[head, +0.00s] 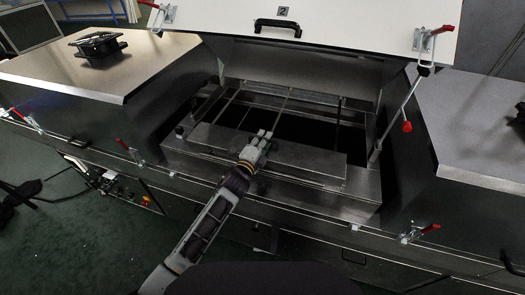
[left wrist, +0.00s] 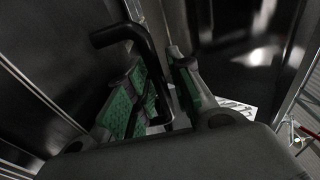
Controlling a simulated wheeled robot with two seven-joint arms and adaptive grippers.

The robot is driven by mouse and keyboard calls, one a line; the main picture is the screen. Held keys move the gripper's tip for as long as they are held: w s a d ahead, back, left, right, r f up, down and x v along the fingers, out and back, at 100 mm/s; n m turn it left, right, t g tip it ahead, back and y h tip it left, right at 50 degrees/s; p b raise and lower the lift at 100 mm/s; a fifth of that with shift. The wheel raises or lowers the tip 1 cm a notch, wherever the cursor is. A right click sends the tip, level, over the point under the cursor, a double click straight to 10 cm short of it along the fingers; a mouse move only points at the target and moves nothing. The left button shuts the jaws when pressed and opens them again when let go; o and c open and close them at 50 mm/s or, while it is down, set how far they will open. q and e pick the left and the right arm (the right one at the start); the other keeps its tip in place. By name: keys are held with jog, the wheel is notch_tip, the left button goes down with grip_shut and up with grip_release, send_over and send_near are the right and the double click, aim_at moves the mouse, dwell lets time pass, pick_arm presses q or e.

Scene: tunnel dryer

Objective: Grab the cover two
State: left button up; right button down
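A white raised cover (head: 330,22) bearing the label "2" (head: 283,11) stands tilted up at the top of the head view. A black handle (head: 278,26) is fixed on its face. My left gripper (head: 262,138) is over the front ledge of the dryer opening, below and apart from that raised cover in the head view. In the left wrist view a bent black handle (left wrist: 148,50) runs between the green-padded fingers of the left gripper (left wrist: 163,82). The fingers are apart; contact with this handle is not clear. My right gripper is not seen.
The open bay (head: 290,125) has crossbars over a dark inside. Grey closed hoods flank it, left (head: 95,65) and right (head: 475,140).

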pick_arm(q)
jog(key=shift+c, duration=0.5)
grip_shut()
jog(key=shift+r, duration=0.2)
jog(key=shift+r, duration=4.9)
